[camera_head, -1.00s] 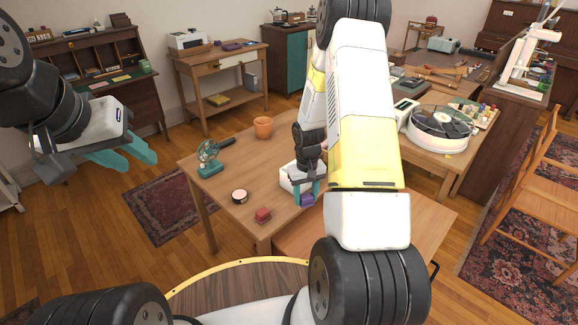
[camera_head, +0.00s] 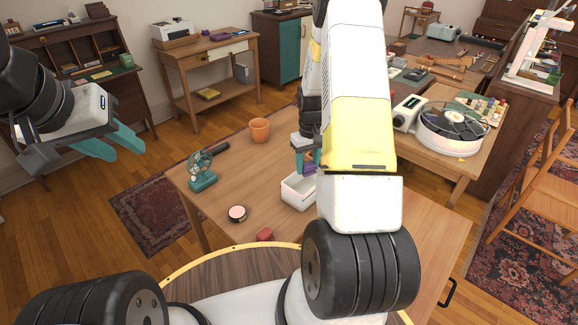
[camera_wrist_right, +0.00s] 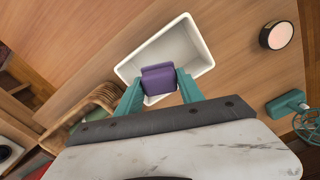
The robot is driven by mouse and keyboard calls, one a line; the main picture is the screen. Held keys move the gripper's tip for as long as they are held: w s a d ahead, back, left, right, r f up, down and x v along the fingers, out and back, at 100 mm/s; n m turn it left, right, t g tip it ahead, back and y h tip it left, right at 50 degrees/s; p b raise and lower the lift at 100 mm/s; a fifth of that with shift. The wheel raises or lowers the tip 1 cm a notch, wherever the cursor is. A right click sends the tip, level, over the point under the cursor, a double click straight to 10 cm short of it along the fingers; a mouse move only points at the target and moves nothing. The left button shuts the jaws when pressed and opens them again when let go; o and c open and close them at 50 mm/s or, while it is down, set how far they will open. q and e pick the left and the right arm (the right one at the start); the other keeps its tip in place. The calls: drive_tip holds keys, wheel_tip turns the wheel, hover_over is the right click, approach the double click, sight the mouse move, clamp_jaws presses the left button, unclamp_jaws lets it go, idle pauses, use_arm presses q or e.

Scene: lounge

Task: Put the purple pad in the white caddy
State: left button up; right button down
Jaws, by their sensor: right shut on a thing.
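The purple pad (camera_wrist_right: 159,79) is held between the teal fingers of my right gripper (camera_wrist_right: 160,86). In the head view the pad (camera_head: 309,168) shows just at the rear side of the white caddy. The white caddy (camera_head: 297,193) is an open box standing on the wooden table. In the right wrist view the pad overlaps the near part of the caddy (camera_wrist_right: 203,52), whose inside looks empty where visible. The pad seems to be raised above the rim; its exact height is unclear. My left gripper (camera_head: 118,143) is open and empty, off the table to the left.
A teal fan (camera_head: 202,172), an orange pot (camera_head: 259,130), a round tin (camera_head: 237,214) and a red block (camera_head: 265,235) are on the table (camera_head: 240,165). A turntable (camera_head: 450,128) stands on the table to the right. The table's middle left is clear.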

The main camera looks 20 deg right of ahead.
wheel_tip(320, 180, down, 9)
drive_tip(key=shift+f, duration=0.15)
drive_tip(key=shift+f, duration=0.1)
idle(0.3)
drive_tip(key=c, duration=0.7)
unclamp_jaws()
drive_tip(key=shift+c, duration=0.2)
